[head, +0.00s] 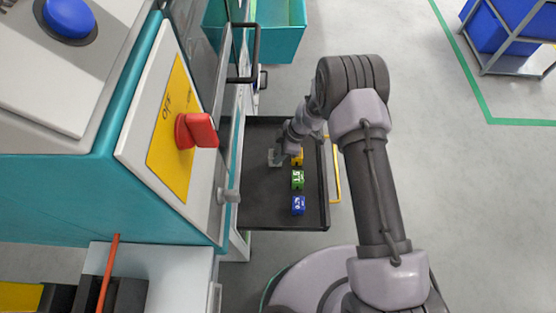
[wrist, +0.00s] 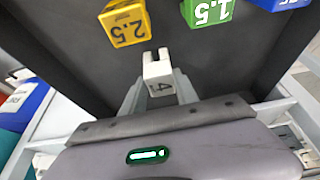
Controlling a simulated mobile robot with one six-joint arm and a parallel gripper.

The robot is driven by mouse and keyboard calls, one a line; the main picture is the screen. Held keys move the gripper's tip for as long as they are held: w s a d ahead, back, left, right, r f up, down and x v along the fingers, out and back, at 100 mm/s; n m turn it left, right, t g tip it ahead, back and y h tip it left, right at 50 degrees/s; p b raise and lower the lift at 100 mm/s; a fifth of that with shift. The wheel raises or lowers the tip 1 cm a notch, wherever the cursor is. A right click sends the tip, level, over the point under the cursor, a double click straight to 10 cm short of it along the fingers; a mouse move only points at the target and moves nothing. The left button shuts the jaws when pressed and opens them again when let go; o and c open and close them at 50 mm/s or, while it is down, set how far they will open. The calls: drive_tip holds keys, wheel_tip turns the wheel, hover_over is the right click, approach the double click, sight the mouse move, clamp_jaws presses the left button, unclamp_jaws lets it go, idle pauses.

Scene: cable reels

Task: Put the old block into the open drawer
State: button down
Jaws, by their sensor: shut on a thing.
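My gripper (wrist: 160,94) is shut on a pale white-grey block (wrist: 158,70) marked 4. In the head view my gripper (head: 275,157) is over the open drawer (head: 262,213), a black tray pulled out from the teal machine. I cannot tell whether the held block touches the drawer floor. A yellow block (wrist: 126,24) marked 2.5, a green block (wrist: 208,11) marked 1.5 and a blue block (head: 298,205) stand in a row inside the drawer, apart from the held one. My arm partly hides the yellow block in the head view.
A yellow handle (head: 336,172) runs along the drawer's right front. The machine's yellow panel with a red switch (head: 196,130) stands left of the drawer. A teal bin (head: 285,45) is behind. The left part of the drawer floor is bare.

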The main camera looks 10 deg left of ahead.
wheel_tip(320, 180, down, 2)
drive_tip(key=shift+f+b, duration=0.25)
drive_tip(key=shift+b, duration=0.1)
drive_tip(key=shift+r, duration=0.15)
drive_tip(key=c, duration=0.9)
unclamp_jaws()
